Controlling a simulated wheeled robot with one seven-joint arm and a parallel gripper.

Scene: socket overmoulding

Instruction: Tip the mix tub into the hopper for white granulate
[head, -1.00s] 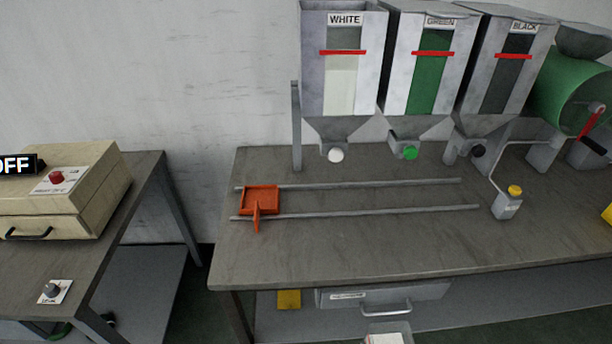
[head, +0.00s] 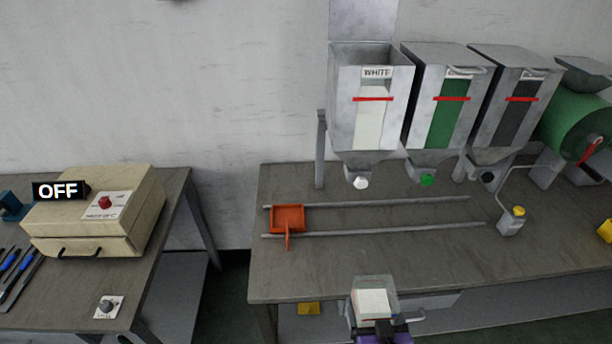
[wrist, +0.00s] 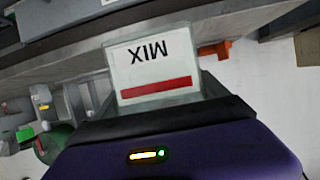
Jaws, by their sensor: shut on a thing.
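The mix tub (head: 375,285) is a clear box with a white face, low in the head view in front of the bench. In the wrist view its label (wrist: 152,62) reads MIX upside down, above a red line. My gripper (head: 380,325) is shut on the tub, with its purple body below it; the wrist view shows dark jaws (wrist: 160,108) at the tub. The WHITE hopper (head: 345,110) stands at the back of the bench, its lid (head: 362,20) raised and its top open. Pale fill shows in its window, up past the red line. The tub is apart from the hopper, lower and nearer.
The green (head: 420,120) and black (head: 490,110) hoppers stand to the right, lids down. An orange carriage (head: 288,218) sits on two rails on the bench (head: 340,270). A beige box (head: 100,215) with an OFF sign is on the left table.

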